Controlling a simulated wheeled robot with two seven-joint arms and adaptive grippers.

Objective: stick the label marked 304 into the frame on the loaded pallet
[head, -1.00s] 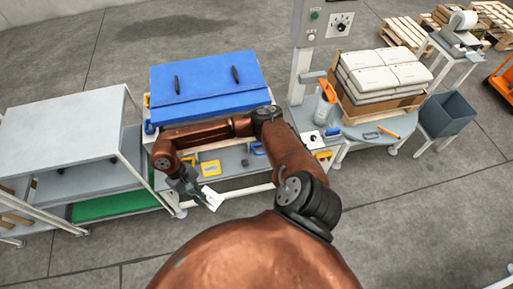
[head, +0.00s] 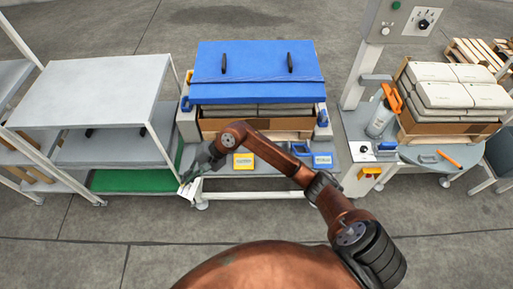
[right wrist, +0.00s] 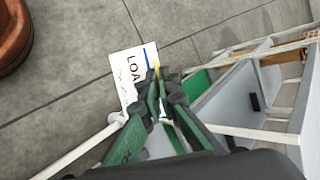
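My right gripper (head: 196,172) is shut on a white label (head: 187,189), held low in front of the gap between the grey shelf rack and the middle bench. In the right wrist view the label (right wrist: 128,75) shows "LOA" in dark letters and a blue stripe; the fingers (right wrist: 155,90) cover part of it and no number is readable. A loaded pallet (head: 262,136) with bags under a blue cover stands on the middle bench. Another pallet (head: 450,139) carries stacked bags at the right. I cannot make out which holder is the label frame. My left gripper is not in view.
A yellow-framed card (head: 243,160) and a blue-framed card (head: 322,159) are at the middle bench's front. The grey rack (head: 90,95) with green lower shelf (head: 130,180) stands left. The floor in front is clear.

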